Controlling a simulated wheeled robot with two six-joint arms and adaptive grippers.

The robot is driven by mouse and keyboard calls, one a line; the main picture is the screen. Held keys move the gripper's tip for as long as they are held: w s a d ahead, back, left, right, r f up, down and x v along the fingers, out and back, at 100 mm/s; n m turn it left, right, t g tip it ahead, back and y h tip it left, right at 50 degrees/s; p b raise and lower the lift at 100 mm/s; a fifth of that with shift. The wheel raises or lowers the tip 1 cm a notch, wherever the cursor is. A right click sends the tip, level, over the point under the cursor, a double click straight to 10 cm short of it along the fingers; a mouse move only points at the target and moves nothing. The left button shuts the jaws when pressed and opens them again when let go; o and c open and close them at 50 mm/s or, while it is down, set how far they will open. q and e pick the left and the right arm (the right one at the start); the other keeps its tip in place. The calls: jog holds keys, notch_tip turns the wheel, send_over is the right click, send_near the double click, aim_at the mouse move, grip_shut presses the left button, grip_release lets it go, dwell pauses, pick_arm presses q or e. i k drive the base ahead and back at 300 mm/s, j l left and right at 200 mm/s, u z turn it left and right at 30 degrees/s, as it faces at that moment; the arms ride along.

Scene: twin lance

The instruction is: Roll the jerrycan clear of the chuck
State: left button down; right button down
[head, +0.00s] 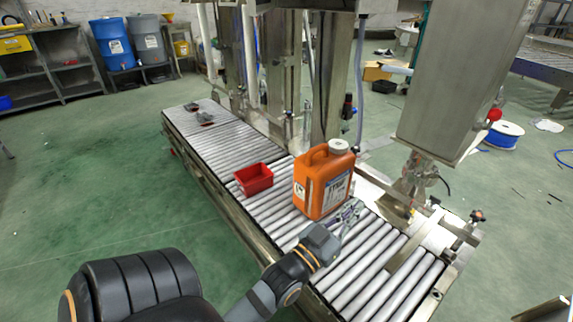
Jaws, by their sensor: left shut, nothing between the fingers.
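The orange jerrycan (312,190) with a white cap (338,146) and a white label stands upright on the roller conveyor (365,280). My left gripper (352,211) is shut and empty. It is low at the can's near right side, and I cannot tell whether it touches the can. A metal fitting, which looks like the chuck (413,172), hangs under a steel housing to the right of the can. A gap shows between the can and this fitting in the picture. My right gripper is not in view.
A red bin (254,179) sits on the rollers left of the jerrycan. Small dark parts (202,115) lie at the conveyor's far end. The steel housing (460,80) and a side bracket (445,230) stand at the right. The near rollers are bare.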

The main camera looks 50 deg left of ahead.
aim_at(322, 178)
jog(key=j, duration=0.95)
jog(key=j+z, duration=0.15)
jog(key=j, duration=0.85)
jog(key=k+l, duration=0.05)
jog(key=k, duration=0.05)
